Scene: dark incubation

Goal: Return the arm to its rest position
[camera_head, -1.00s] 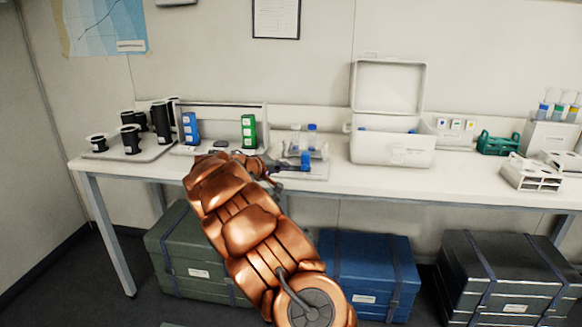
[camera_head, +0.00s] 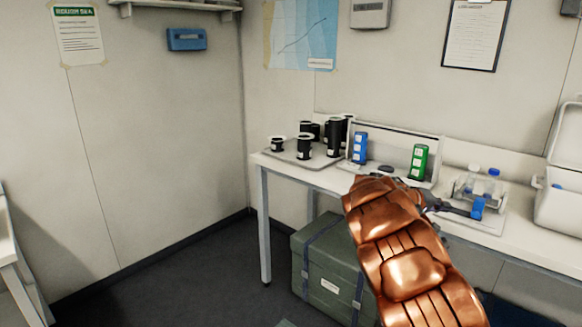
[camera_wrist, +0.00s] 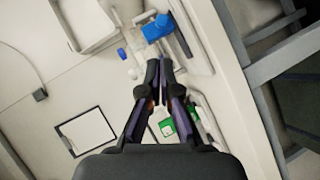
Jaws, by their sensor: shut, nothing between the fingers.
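My copper-coloured arm reaches up from the bottom right of the head view to the bench. My gripper (camera_head: 459,207) is at its far end, near the bench's front edge, beside a rack with blue-capped bottles (camera_head: 494,173). In the wrist view my gripper (camera_wrist: 160,68) has its dark fingers together at the tips, with nothing between them. A blue block (camera_wrist: 157,27) lies just past the fingertips there. The same blue piece shows beside the gripper in the head view (camera_head: 478,207).
On the bench (camera_head: 456,226) stand a tray (camera_head: 290,157) of black cylinders, a blue holder (camera_head: 360,147), a green holder (camera_head: 418,162) and a white case (camera_head: 560,205). A green trunk (camera_head: 325,275) sits below. The floor at left is open.

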